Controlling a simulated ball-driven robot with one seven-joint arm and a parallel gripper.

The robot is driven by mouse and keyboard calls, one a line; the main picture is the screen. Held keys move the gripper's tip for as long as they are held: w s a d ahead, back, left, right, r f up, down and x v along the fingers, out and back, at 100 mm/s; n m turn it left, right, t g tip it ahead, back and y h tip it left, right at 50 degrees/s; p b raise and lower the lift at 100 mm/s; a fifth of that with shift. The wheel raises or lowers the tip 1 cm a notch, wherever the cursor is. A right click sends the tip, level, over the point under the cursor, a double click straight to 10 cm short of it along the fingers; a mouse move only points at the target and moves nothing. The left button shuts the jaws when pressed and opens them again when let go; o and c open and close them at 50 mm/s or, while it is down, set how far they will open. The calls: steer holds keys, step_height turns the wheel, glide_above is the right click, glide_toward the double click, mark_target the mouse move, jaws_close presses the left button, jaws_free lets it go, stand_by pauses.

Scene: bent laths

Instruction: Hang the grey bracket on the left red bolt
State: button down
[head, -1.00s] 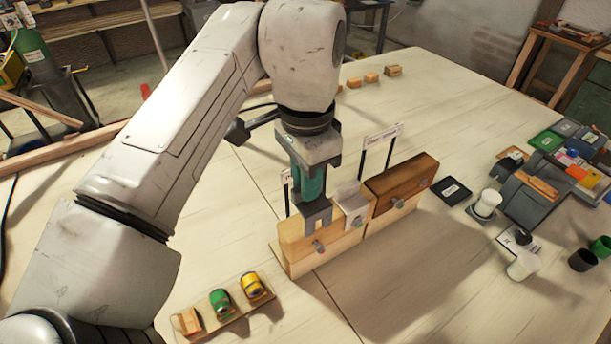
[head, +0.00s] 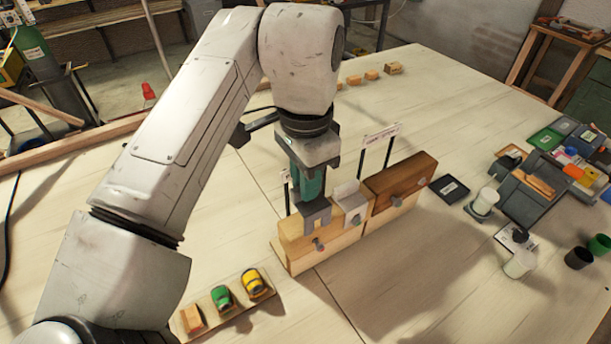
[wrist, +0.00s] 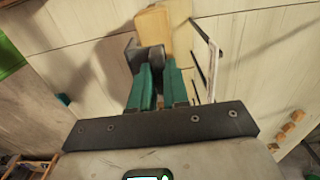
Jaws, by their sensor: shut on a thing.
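My gripper (head: 310,190), with green fingers, is shut on the grey bracket (head: 317,216). The bracket is at the top and front face of the light wooden block (head: 300,262), just above a bolt (head: 318,245); I cannot tell whether it touches the block. In the wrist view, my green fingers (wrist: 157,88) close on a grey piece (wrist: 151,58) in front of pale wood. A paler grey piece (head: 350,200) sits on the block just right of the bracket, with another bolt (head: 357,220) at its front. No bolt looks clearly red; they look grey.
A darker brown block (head: 402,178) with bolts adjoins on the right. Signs on posts (head: 381,136) stand behind the blocks. A board with toy cars (head: 222,298) lies in front at the left. Cups and trays (head: 528,190) fill the right. The table's front middle is clear.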

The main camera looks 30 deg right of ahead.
steer(key=shift+f+b, duration=0.45)
steer(key=shift+f, duration=0.6)
steer(key=shift+f, duration=0.35)
steer(key=shift+f+b, duration=0.75)
steer(key=shift+f, duration=0.65)
stand_by(0.9)
steer(key=c, duration=1)
jaws_free()
steer(key=shift+c, duration=0.2)
steer(key=shift+r, duration=0.1)
steer(key=shift+r+p, duration=3.15)
steer(key=shift+r, duration=0.35)
steer(key=shift+f, duration=0.1)
